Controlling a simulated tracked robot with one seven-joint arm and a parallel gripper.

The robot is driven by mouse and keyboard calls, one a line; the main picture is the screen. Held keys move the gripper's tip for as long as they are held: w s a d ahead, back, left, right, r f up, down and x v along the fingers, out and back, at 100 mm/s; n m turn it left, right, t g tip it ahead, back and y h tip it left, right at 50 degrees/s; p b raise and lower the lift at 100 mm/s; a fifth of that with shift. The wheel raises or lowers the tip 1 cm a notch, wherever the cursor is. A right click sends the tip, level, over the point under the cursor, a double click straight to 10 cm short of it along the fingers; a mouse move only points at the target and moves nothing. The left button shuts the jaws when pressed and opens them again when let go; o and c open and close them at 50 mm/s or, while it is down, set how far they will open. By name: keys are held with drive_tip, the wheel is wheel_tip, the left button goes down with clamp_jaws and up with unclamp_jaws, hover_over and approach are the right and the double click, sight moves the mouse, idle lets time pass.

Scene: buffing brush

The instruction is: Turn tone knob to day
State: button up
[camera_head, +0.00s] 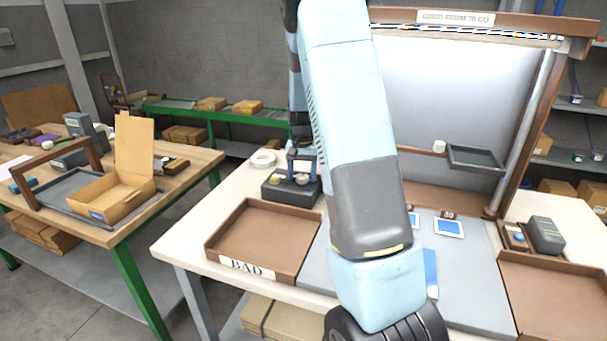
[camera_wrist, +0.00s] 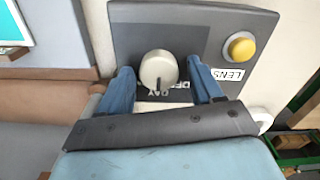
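The tone knob (camera_wrist: 159,70) is a round off-white dial on a dark grey control box (camera_wrist: 135,30). A dark mark on its lower edge points down in the wrist view, toward the DAY lettering (camera_wrist: 158,94); a second label beside it is partly hidden. My gripper (camera_wrist: 162,78) has its blue fingers on either side of the knob, with gaps showing, and holds nothing. In the head view, the box (camera_head: 291,192) stands at the back of the table, with my gripper (camera_head: 301,172) low over it.
A yellow button (camera_wrist: 241,47) marked LENS sits beside the knob. A brown BAD tray (camera_head: 262,240) lies in front of the box, and a white ring (camera_head: 263,159) lies behind it. My arm hides the middle of the table. A lit booth (camera_head: 460,100) stands at right.

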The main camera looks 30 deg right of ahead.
sight(302, 176)
drive_tip(key=shift+o, duration=0.2)
wheel_tip(302, 176, up, 14)
drive_tip(key=shift+f, duration=0.15)
idle(0.5)
idle(0.4)
drive_tip(key=s+a+r+n+t, duration=0.1)
drive_tip(key=s+a+r+n, duration=0.1)
drive_tip(key=s+a+r, duration=0.45)
drive_tip(key=s+a+r+n+t, duration=0.15)
drive_tip(key=s+r, duration=0.25)
drive_tip(key=s, duration=0.6)
drive_tip(key=s+a+f+n+t, duration=0.1)
drive_tip(key=s+a+n+t, duration=0.2)
drive_tip(key=s, duration=1.3)
drive_tip(key=a, duration=0.3)
drive_tip(key=shift+s, duration=0.2)
